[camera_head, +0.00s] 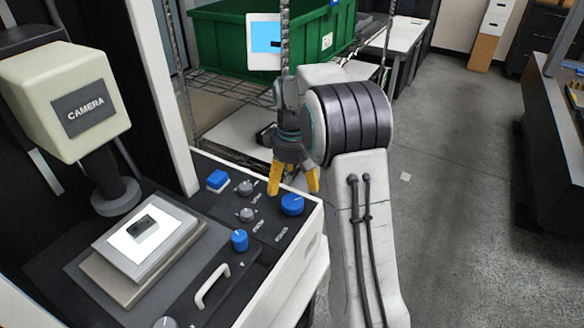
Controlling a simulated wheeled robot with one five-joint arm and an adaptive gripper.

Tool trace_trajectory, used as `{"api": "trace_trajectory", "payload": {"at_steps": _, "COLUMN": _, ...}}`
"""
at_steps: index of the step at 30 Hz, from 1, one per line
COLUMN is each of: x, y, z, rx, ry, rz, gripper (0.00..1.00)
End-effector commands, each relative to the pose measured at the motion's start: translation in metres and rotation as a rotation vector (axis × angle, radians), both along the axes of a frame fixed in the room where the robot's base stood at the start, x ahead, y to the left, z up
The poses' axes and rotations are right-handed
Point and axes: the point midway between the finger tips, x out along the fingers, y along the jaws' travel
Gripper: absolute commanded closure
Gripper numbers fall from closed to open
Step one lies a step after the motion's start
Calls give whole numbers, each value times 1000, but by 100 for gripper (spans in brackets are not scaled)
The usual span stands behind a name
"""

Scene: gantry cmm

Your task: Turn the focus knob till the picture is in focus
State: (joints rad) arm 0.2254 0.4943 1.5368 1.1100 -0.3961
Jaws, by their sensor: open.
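A large blue round knob (292,204) sits at the right back corner of the machine's dark control panel (262,262). The small white lettering nearby is too blurred to read surely, so I cannot confirm it is the focus knob. My gripper (293,181) points down with its yellow fingertips spread, open and empty. It appears above the large blue knob; I cannot tell whether it touches. The camera head (62,95), cream and labelled CAMERA, is over a stage (117,284) holding a white plate with a small dark part (146,226). A pale-framed light-blue screen (265,38) stands behind; its sharpness cannot be judged.
Other controls on the panel are a blue square button (217,180), two grey knobs (246,188), a smaller blue knob (239,240) and a pale handle (212,287). A white upright (165,100) stands left of my gripper. A green crate (225,40) sits behind.

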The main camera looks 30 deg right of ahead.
Motion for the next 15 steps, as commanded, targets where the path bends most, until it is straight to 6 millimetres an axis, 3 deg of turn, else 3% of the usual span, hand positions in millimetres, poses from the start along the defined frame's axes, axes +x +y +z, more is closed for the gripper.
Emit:
{"api": "trace_trajectory", "payload": {"at_steps": 6, "x": 1, "y": 0, "z": 29, "rx": -1, "ry": -2, "rz": 0, "gripper": 18}}
{"api": "trace_trajectory", "payload": {"at_steps": 15, "x": 0, "y": 0, "z": 43, "rx": 0, "ry": -1, "rz": 0, "gripper": 18}}
